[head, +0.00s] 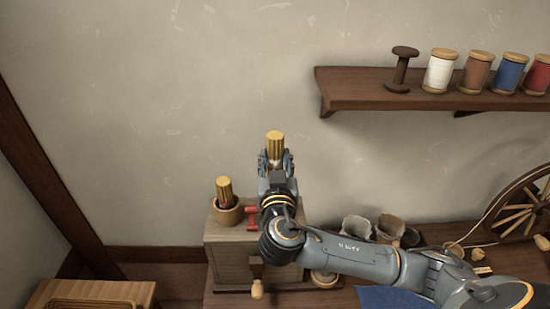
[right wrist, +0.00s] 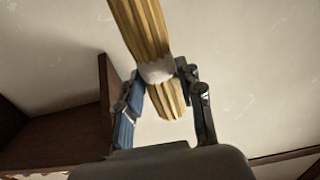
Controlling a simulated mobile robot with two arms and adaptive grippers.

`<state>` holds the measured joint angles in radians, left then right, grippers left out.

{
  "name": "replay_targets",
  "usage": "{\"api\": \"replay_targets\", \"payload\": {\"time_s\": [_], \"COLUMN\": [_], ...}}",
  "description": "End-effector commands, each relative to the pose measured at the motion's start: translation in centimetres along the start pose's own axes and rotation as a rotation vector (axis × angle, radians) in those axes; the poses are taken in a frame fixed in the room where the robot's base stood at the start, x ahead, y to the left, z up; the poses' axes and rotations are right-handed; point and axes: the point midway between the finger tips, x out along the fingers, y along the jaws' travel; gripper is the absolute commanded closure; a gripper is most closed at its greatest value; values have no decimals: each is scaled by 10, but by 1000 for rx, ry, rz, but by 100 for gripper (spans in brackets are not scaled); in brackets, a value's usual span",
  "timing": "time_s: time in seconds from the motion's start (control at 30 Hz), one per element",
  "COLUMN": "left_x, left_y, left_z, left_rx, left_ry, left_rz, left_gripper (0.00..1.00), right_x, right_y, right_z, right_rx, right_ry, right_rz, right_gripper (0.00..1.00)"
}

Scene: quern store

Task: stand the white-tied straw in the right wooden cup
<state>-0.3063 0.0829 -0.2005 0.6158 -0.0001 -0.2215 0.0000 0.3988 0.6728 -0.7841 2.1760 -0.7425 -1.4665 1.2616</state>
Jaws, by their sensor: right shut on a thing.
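My right gripper (head: 276,165) is shut on the white-tied straw (head: 275,143), a golden bundle held upright in the head view, above the grey-brown chest. In the right wrist view the gripper (right wrist: 159,78) closes around the white tie (right wrist: 157,71), and straw sticks out on both sides. A wooden cup (head: 228,215) on the left of the chest top holds another straw bundle (head: 224,188) with a dark reddish lower part. No right-hand cup shows on the chest; my right gripper and arm cover that part. My left gripper is not in view.
The chest (head: 228,262) has a small red spool-shaped thing (head: 252,217) on top. A wall shelf (head: 350,88) with several spools is at upper right. Sacks (head: 357,227), a wheel (head: 518,208) and a small bowl (head: 323,279) stand around my right arm. The wall above is clear.

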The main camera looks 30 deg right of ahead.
Motion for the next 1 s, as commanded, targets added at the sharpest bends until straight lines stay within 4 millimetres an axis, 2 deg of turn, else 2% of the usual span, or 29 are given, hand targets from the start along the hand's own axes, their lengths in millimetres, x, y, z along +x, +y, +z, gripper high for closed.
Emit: {"api": "replay_targets", "payload": {"time_s": [0.1,0.2,0.53,0.67,1.0], "left_x": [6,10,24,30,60], "left_y": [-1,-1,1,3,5], "left_z": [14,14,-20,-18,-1], "left_rx": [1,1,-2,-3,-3], "left_ry": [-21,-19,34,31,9], "left_rz": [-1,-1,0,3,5], "left_gripper": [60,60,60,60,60], "right_x": [1,1,0,0,0], "right_y": [1,1,1,1,0], "right_z": [10,17,44,54,84], "right_rx": [-3,-2,-3,-3,1], "right_ry": [1,2,1,1,-1], "right_rz": [2,2,2,1,1], "right_gripper": [94,94,94,94,94]}}
